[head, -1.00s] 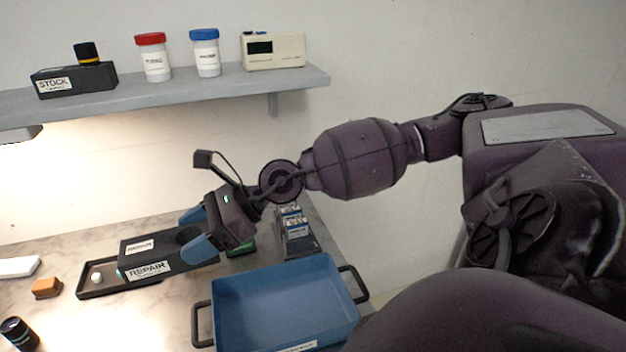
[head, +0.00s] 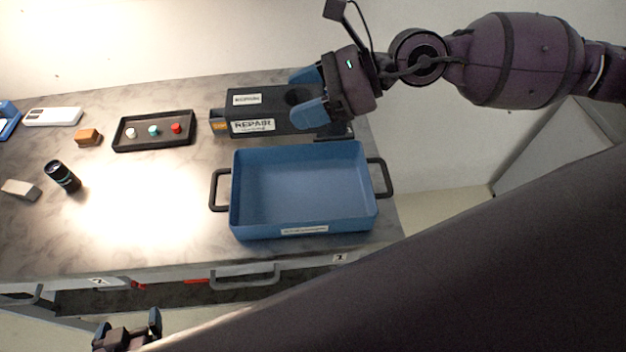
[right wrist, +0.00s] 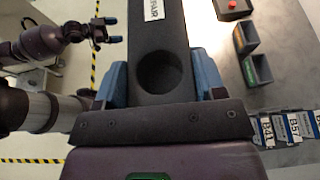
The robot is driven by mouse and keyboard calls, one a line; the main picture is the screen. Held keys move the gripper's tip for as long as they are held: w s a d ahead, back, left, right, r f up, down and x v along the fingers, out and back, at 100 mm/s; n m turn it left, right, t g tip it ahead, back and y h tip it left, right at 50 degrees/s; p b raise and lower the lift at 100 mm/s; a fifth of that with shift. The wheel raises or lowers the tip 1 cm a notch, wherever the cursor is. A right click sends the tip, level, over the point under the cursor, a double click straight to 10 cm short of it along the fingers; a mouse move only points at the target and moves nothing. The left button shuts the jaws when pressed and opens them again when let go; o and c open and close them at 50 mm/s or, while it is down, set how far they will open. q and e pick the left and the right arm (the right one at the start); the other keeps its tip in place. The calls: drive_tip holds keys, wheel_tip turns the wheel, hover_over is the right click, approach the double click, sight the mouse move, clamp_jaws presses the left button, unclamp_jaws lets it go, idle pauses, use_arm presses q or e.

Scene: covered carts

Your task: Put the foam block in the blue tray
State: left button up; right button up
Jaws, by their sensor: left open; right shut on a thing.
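The black foam block (head: 225,113), with a round hole and white labels, one reading REPAIR, is held by my right gripper (head: 307,97) behind the blue tray. In the right wrist view, the blue fingers of the right gripper (right wrist: 162,85) press on both sides of the foam block (right wrist: 158,25) around its hole. The blue tray (head: 305,235) stands empty on the table, with a black handle at each end. My left gripper (head: 128,332) is open and empty at the bottom left, in front of the table; it also shows in the right wrist view (right wrist: 112,29).
A black tray with coloured knobs (head: 153,146), an orange-brown block (head: 88,137), a dark cylinder (head: 62,176), a grey block (head: 20,189) and a white device (head: 53,116) are left of the blue tray.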

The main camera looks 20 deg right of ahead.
use_arm(q)
drive_tip(key=shift+s+a+f+b, duration=0.1)
drive_tip(key=shift+s+f+b, duration=0.1)
drive_tip(key=shift+f+b, duration=0.75)
drive_tip(key=shift+s+f+b, duration=0.2)
drive_tip(key=shift+f+b, duration=0.4)
drive_tip(key=shift+f, duration=0.55)
use_arm(e)
drive_tip(key=shift+f, duration=9.4)
use_arm(q)
drive_tip(key=shift+s+f, duration=0.1)
drive_tip(key=shift+f, duration=0.1)
use_arm(e)
drive_tip(key=shift+f, duration=0.25)
use_arm(q)
drive_tip(key=shift+s+f+g+b, duration=0.25)
drive_tip(key=shift+f+g+b, duration=0.05)
drive_tip(key=shift+f+b, duration=0.1)
use_arm(e)
drive_tip(key=shift+f, duration=0.4)
drive_tip(key=o, duration=0.9)
use_arm(q)
drive_tip(key=shift+w+r, duration=0.1)
drive_tip(key=shift+w+r, duration=0.1)
use_arm(e)
drive_tip(key=shift+r, duration=0.2)
